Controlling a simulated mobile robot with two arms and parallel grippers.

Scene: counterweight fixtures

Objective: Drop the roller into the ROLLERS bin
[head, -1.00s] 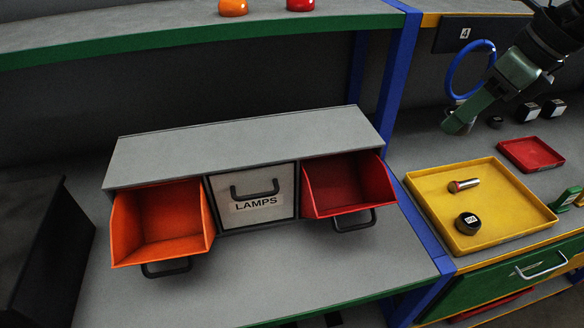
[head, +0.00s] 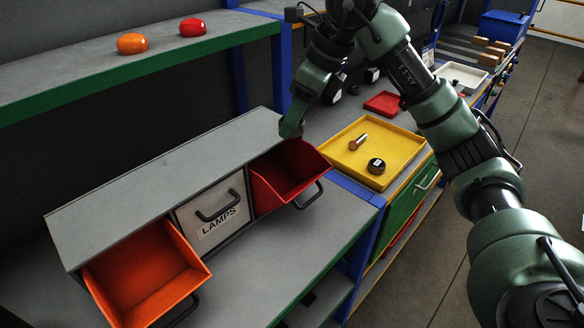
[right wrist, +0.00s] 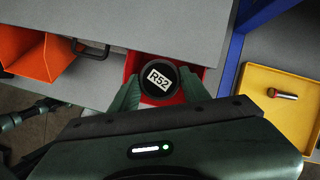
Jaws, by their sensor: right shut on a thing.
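My right gripper (head: 291,127) is above the back edge of the open red bin (head: 290,172), near the right end of the grey cabinet. In the right wrist view its two green fingers (right wrist: 160,90) are shut on a round black roller (right wrist: 158,80) with a white label reading R52. The red bin (right wrist: 133,66) shows around and behind the roller in that view. The fingers hide the roller in the head view. No ROLLERS label is readable on the bins. My left gripper is not in view.
A closed drawer marked LAMPS (head: 215,208) and an open orange bin (head: 150,275) sit left of the red bin. A yellow tray (head: 400,150) at right holds a metal piece (head: 358,142) and a black round piece (head: 376,166). A blue post (head: 238,75) stands behind.

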